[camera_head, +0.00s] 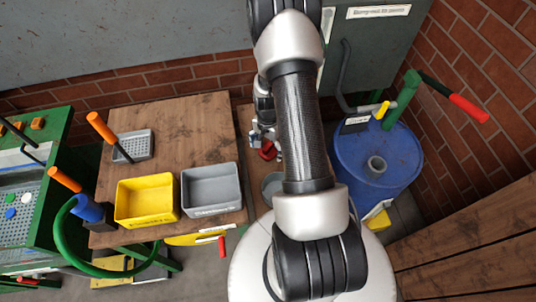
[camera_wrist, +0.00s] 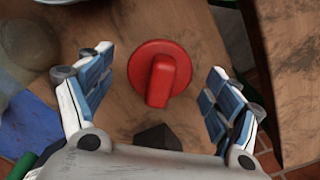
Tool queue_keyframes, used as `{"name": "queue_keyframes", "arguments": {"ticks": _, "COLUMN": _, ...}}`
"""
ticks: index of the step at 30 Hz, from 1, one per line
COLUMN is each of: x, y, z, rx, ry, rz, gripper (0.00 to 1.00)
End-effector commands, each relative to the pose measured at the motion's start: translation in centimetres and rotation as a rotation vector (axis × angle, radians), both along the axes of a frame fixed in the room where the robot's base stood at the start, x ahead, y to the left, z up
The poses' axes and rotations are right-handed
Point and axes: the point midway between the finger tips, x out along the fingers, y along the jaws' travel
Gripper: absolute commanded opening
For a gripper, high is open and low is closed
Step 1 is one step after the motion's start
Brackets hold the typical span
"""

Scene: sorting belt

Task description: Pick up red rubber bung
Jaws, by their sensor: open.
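The red rubber bung (camera_wrist: 160,75) lies on a brown wooden surface in the wrist view, a round flange with a thicker stub on it. My gripper (camera_wrist: 158,88) is open, with one blue-and-white finger on each side of the bung and a gap to both. In the head view the bung (camera_head: 268,151) shows as a small red patch beside my arm. My gripper (camera_head: 264,138) is partly hidden there by my own arm.
A yellow bin (camera_head: 147,201) and a grey bin (camera_head: 211,189) stand on the wooden table (camera_head: 190,130). A grey perforated tray (camera_head: 134,146) is behind them. A blue drum (camera_head: 376,158) stands to the right. A grey round dish (camera_head: 271,186) is near the bung.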

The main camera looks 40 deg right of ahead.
Motion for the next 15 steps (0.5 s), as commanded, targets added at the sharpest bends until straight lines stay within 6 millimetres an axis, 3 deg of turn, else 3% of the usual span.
{"name": "queue_keyframes", "arguments": {"ticks": 15, "x": -0.02, "y": 0.01, "z": 0.05, "rx": 0.0, "ry": 0.0, "rz": 0.0, "gripper": 0.52}}
